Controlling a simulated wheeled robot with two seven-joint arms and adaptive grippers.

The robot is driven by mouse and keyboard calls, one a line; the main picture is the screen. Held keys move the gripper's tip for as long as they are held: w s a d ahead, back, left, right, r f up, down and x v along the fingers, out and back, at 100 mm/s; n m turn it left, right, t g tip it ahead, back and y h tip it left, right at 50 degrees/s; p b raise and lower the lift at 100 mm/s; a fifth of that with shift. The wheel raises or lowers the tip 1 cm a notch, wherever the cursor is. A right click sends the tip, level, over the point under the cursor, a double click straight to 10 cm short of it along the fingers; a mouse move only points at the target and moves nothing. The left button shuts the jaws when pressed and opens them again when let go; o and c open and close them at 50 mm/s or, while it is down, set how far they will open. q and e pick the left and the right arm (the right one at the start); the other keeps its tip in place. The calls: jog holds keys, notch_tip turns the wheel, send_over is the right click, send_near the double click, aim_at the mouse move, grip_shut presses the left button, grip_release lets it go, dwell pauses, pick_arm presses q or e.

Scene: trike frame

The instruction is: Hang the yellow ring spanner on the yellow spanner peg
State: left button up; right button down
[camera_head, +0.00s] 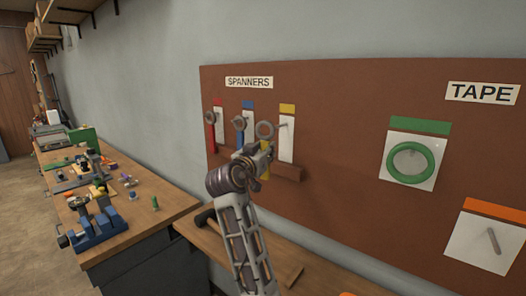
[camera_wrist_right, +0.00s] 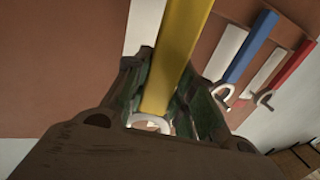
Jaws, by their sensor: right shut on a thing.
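The yellow ring spanner (camera_wrist_right: 178,50) is in my right gripper (camera_head: 262,152), which is shut on its shaft. In the head view its grey ring stands above the jaws, just left of the white plate (camera_head: 287,146) with the yellow tab (camera_head: 287,108). The yellow spanner peg (camera_head: 283,125) is a small grey pin on that plate. I cannot tell whether the ring is around the peg. In the right wrist view the spanner's grey open end (camera_wrist_right: 148,121) shows between the fingers. My left gripper is not in view.
A red spanner (camera_head: 210,136) and a blue spanner (camera_wrist_right: 250,48) hang close by on the brown board (camera_head: 340,120). A green tape ring (camera_head: 410,180) hangs to the right. A wooden ledge (camera_head: 288,173) is below the plates. A cluttered bench (camera_head: 150,210) stands at left.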

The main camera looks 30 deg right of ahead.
jog(key=shift+w+d+f+p, duration=0.1)
jog(key=shift+w+d+p, duration=0.25)
jog(key=shift+d, duration=0.65)
jog(key=shift+w+d+r+p, duration=0.15)
jog(key=shift+w+d, duration=0.3)
jog(key=shift+d, duration=0.5)
jog(key=shift+w+d+f+p, duration=0.15)
jog(key=shift+w+d+p, duration=0.25)
jog(key=shift+d, duration=0.6)
jog(key=shift+w+d+f+b, duration=0.25)
jog(key=shift+d+f+b, duration=0.25)
jog(key=shift+d+b, duration=0.1)
jog(key=c, duration=1.1)
grip_release()
jog(key=shift+a, duration=0.1)
jog(key=v, duration=0.7)
jog(key=shift+s, duration=0.15)
jog(key=shift+f, duration=0.15)
